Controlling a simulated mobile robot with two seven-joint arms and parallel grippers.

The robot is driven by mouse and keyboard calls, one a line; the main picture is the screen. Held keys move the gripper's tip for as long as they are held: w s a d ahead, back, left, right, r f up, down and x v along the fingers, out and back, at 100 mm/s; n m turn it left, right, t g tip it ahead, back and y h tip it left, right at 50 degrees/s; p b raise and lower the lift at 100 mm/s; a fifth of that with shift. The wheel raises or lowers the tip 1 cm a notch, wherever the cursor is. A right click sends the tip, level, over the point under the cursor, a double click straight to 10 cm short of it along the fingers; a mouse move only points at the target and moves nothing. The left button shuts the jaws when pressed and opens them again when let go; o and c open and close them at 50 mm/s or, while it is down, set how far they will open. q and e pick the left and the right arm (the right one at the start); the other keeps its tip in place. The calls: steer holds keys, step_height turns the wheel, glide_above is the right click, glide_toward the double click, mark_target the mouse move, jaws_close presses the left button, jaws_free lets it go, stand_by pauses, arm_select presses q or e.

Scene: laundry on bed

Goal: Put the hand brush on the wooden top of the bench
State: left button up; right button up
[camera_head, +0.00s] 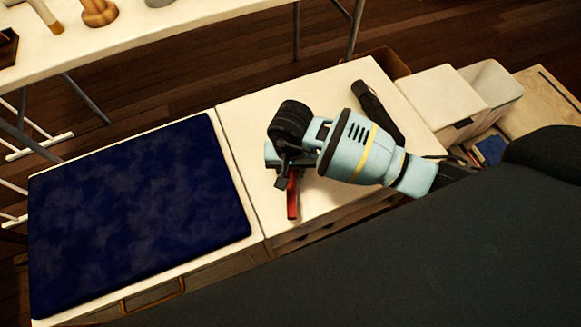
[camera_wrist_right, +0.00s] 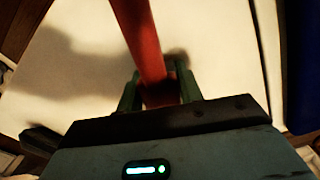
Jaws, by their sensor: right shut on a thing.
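The hand brush appears as a red bar (camera_head: 293,196) in the head view; its bristles cannot be made out. My right gripper (camera_head: 286,171) is shut on it, above the pale bare top (camera_head: 243,140) of the bench. In the right wrist view the red bar (camera_wrist_right: 142,42) runs up from between the two fingers (camera_wrist_right: 160,92), with the pale top (camera_wrist_right: 85,75) behind it. I cannot tell whether the brush touches the top. My left gripper is not in view.
A dark blue cushion (camera_head: 135,215) covers the bench's left part. A black elongated object (camera_head: 376,112) lies on the pale top behind my right wrist. White boxes (camera_head: 440,100) stand to the right. A white table (camera_head: 150,30) with small items is at the back.

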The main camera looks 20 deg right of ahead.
steer(key=o, duration=1)
steer(key=shift+o, duration=0.2)
steer(key=shift+r, duration=0.3)
step_height(320, 180, up, 12)
steer(key=p, duration=0.2)
steer(key=shift+f+p, duration=0.15)
steer(key=shift+p, duration=0.25)
